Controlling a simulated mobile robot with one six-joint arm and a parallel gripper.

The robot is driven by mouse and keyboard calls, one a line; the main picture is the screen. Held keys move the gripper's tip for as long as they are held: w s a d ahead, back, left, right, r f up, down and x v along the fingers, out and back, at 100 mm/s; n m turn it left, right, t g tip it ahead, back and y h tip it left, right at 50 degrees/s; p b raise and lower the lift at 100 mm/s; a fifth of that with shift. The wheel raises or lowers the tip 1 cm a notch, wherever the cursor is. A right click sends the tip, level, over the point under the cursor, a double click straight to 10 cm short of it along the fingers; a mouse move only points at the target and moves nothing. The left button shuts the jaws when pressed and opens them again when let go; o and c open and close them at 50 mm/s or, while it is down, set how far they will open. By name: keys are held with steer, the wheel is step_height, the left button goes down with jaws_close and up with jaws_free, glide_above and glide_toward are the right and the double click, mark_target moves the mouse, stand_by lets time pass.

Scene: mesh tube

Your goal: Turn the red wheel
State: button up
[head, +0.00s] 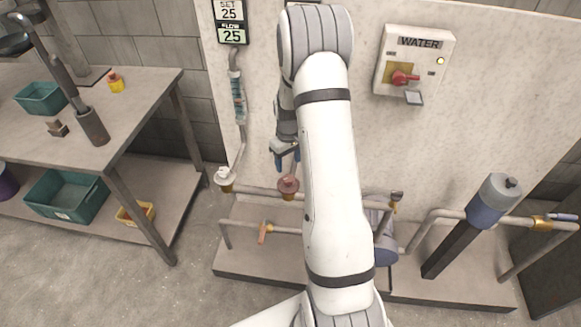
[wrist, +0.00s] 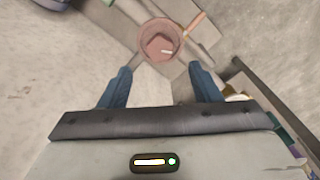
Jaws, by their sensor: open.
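The red wheel (head: 288,184) is a small, dull red round handle on the low pipe in front of the pale panel. In the wrist view the red wheel (wrist: 160,42) lies just ahead of the fingertips, centred between them, with a small light mark on its hub. My gripper (head: 287,160) is above the wheel in the head view, pointing down. In the wrist view my gripper (wrist: 161,75) has its two blue fingers wide apart with nothing between them. The fingers look apart from the wheel. My arm hides part of the pipework to the right.
A white-handled valve (head: 224,175) is left of the wheel, and an orange-handled one (head: 264,233) is below it. A WATER switch box (head: 412,62) with a red knob and a gauge sign (head: 231,22) are on the panel. A workbench (head: 130,90) stands at left.

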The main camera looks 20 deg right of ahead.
mark_target(288, 178)
step_height(288, 178, down, 8)
steer(key=shift+r, duration=0.15)
steer(key=shift+c, duration=0.4)
